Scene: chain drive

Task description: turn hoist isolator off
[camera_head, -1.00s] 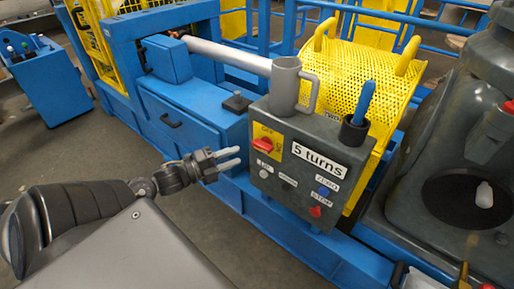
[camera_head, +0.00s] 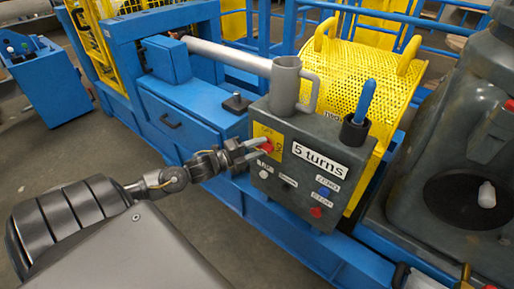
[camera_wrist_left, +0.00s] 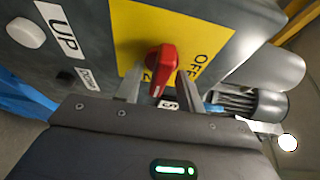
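The isolator is a red rotary knob (camera_head: 267,145) on a yellow plate on the front of the grey control box (camera_head: 327,207). In the left wrist view, the knob (camera_wrist_left: 162,66) sits on the yellow plate (camera_wrist_left: 138,22), with "OFF" printed to its right; other lettering is partly hidden. My left gripper (camera_head: 262,150) is at the knob. Its two fingers (camera_wrist_left: 158,88) are apart, one on each side of the knob's near end. I cannot tell whether they touch it. My right gripper is not in view.
White UP button (camera_wrist_left: 27,33) and a Down label are beside the plate. The box also carries a "5 turns" sign (camera_head: 319,158), a blue button (camera_head: 324,191) and a red button (camera_head: 316,212).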

